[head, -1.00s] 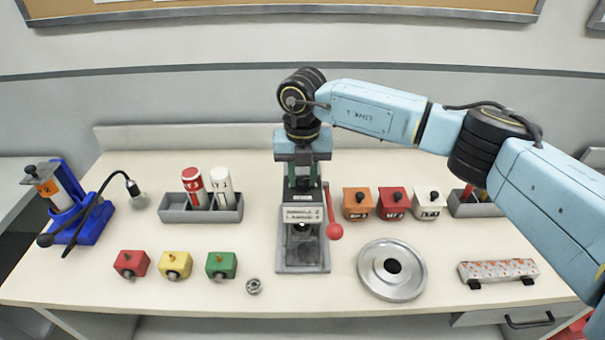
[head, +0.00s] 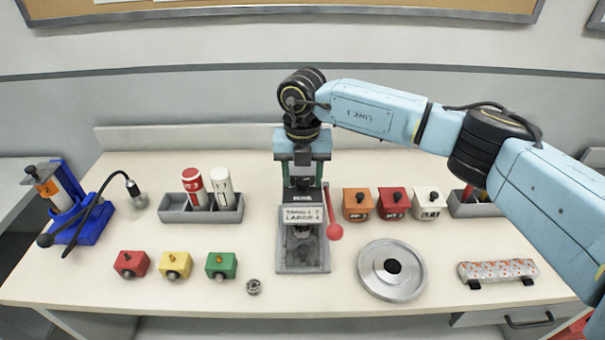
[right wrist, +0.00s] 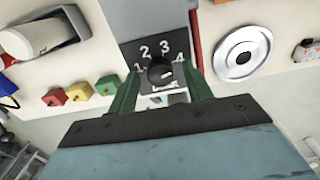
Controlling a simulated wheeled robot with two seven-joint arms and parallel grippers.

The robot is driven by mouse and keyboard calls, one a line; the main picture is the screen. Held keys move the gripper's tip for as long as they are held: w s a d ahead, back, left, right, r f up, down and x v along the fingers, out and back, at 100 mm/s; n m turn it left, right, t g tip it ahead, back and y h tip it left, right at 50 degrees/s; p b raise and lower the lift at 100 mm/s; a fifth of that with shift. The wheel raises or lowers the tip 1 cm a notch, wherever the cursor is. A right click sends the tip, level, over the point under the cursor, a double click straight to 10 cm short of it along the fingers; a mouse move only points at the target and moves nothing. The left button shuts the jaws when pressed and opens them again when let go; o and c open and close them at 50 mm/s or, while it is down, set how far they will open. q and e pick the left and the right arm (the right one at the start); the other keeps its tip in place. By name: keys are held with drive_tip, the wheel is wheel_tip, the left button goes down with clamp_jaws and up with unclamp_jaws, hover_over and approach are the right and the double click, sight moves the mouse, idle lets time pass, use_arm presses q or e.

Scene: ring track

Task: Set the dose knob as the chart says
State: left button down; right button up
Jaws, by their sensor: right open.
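The dose machine (head: 303,258) stands at the middle of the table, with a red-balled lever (head: 335,231) on its right side. A white chart card (head: 302,215) on its front appears to read SMALL 2, LARGE 4. In the right wrist view the black dose knob (right wrist: 160,73) sits on a dark dial plate (right wrist: 146,47) marked 1 to 4. I cannot tell where the knob points. My right gripper (head: 303,176) is over the machine's top, fingers down. In the wrist view its open green fingers (right wrist: 162,80) stand on either side of the knob; contact is unclear. My left gripper is out of view.
Small red, yellow and green blocks (head: 220,265) and a small metal ring (head: 254,287) lie front left. A grey tray (head: 175,214) with two cylinders is behind them. A round metal disc (head: 366,280) lies right of the machine, with orange, red and white boxes (head: 392,203) behind.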

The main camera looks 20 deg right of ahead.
sight(303, 180)
wheel_tip(303, 180, up, 13)
drive_tip(key=shift+r+b, duration=0.2)
drive_tip(key=shift+b, duration=0.25)
idle(0.3)
